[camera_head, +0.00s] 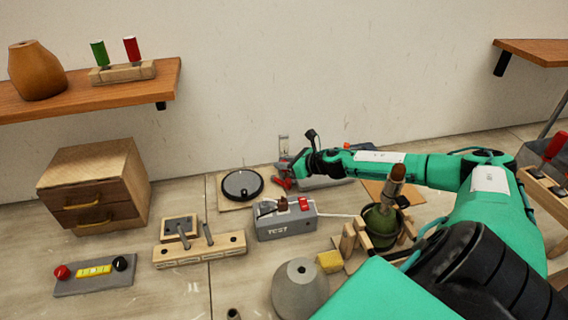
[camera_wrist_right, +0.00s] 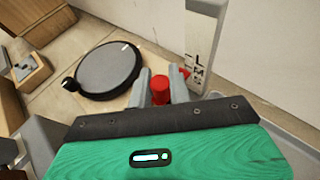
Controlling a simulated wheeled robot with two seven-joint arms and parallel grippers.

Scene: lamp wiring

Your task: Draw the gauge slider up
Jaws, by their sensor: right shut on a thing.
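The gauge (camera_head: 284,145) is a pale upright strip at the wall, behind my right gripper in the head view. In the right wrist view the gauge (camera_wrist_right: 203,40) carries letters, L and M among them, and a small red pointer lies at its edge. My right gripper (camera_head: 288,170) is at the gauge's lower end. In the right wrist view its two grey fingers (camera_wrist_right: 162,90) are shut on the red slider knob (camera_wrist_right: 159,84), beside the strip. The slider's lower part is hidden by the gripper. My left gripper is not in view.
A round dark disc (camera_head: 242,185) on a board lies left of my right gripper. A grey TEST box (camera_head: 285,225) stands in front of it. A wooden shelf (camera_head: 120,91) is at upper left.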

